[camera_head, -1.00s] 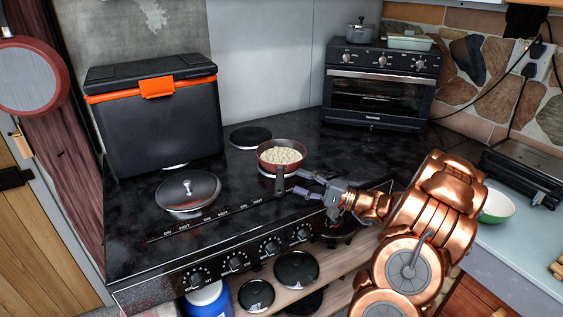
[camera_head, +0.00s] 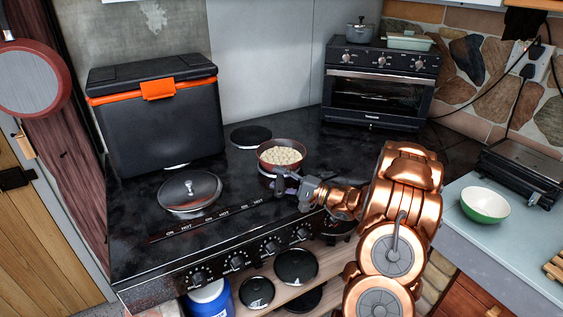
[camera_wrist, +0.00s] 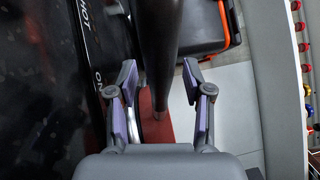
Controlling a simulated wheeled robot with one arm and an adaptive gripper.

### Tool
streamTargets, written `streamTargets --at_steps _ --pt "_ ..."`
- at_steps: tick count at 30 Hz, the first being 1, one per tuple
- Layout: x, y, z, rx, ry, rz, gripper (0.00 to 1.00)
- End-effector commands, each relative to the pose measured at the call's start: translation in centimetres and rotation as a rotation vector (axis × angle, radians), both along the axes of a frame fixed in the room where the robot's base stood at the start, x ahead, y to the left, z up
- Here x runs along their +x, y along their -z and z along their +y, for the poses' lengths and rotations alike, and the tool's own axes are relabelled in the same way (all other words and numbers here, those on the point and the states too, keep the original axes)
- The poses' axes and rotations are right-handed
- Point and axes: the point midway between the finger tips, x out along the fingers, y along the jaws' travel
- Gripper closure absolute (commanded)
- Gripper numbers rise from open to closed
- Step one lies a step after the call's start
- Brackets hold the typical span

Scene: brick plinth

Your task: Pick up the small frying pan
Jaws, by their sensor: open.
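The small frying pan (camera_head: 267,168) is reddish brown and holds pale, beige food. It sits upright on the black stove top, right of its middle. My gripper (camera_head: 284,184) is low at the pan's near side, by its handle, and hides most of the handle in the head view. In the wrist view a dark handle (camera_wrist: 158,45) runs between the two spread fingers of my gripper (camera_wrist: 159,75). The fingers are open, and a gap shows on the right side of the handle. Contact on the left side cannot be told.
A lidded pan (camera_head: 188,190) stands left on the stove top (camera_head: 225,205). A black cooler with an orange latch (camera_head: 155,125) is behind it. A toaster oven (camera_head: 378,95) stands at the back right. A green-white bowl (camera_head: 485,205) is on the right counter.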

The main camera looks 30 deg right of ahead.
Motion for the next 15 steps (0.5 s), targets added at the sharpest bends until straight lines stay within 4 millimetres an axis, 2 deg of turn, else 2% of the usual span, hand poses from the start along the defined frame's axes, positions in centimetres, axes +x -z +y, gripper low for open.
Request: streamTargets --at_steps 4,15 --pt "-0.01 0.03 -0.01 0.000 0.000 0.000 0.50" --pt "-0.04 0.04 -0.06 0.000 0.001 0.000 0.88"
